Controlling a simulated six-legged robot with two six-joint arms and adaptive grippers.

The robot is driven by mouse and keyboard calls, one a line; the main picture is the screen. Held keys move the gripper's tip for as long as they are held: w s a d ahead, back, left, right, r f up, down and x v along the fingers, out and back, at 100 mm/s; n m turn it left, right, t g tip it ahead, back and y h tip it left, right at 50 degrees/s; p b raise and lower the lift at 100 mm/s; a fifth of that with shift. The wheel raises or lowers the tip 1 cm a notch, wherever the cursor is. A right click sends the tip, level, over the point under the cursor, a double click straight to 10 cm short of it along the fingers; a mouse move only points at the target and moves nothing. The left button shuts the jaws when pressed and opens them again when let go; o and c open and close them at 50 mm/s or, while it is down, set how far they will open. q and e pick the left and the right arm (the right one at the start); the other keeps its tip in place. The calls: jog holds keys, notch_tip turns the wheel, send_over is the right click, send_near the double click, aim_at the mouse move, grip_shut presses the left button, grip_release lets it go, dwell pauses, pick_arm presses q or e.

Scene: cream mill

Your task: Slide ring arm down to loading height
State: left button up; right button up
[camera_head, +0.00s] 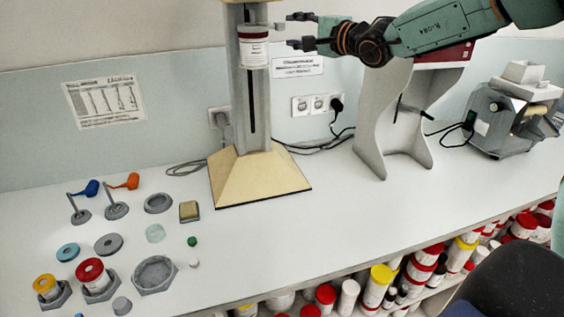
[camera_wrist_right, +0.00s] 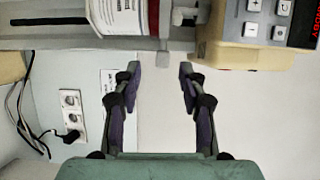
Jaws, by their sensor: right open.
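The ring arm (camera_head: 254,29) of the mill is high on the grey column (camera_head: 256,110), near the top of the slot. A white jar with a red band (camera_head: 254,52) sits in it. A small light handle (camera_head: 279,26) sticks out to the right. My right gripper (camera_head: 292,30) is open and empty just right of the handle, its fingers one above the other. In the right wrist view, the open fingers (camera_wrist_right: 160,70) point at the handle (camera_wrist_right: 180,15), with a gap between. The jar (camera_wrist_right: 118,15) is cut by the top edge. My left gripper does not show.
The mill's beige base (camera_head: 262,176) stands on the white bench (camera_head: 330,210). Jars, holders, discs and orange and blue tools cover the bench's left part. A grey stand (camera_head: 380,125) and a grey machine (camera_head: 505,120) are right. Jars fill the shelf below.

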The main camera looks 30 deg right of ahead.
jog(key=s+a+f+n+g, duration=0.1)
jog(key=s+a+f+g, duration=0.2)
jog(key=f, duration=0.7)
jog(key=s+a+f+n+g, duration=0.2)
jog(key=s+a+f+g, duration=0.2)
jog(key=f, duration=0.6)
jog(key=s+a+f+n+g, duration=0.1)
jog(key=s+a+f+g, duration=0.2)
jog(key=f, duration=0.8)
jog(key=shift+s+a+n, duration=0.4)
jog(key=shift+s+a, duration=0.1)
jog(key=shift+s, duration=0.35)
jog(key=shift+w+a, duration=0.1)
jog(key=shift+w, duration=0.05)
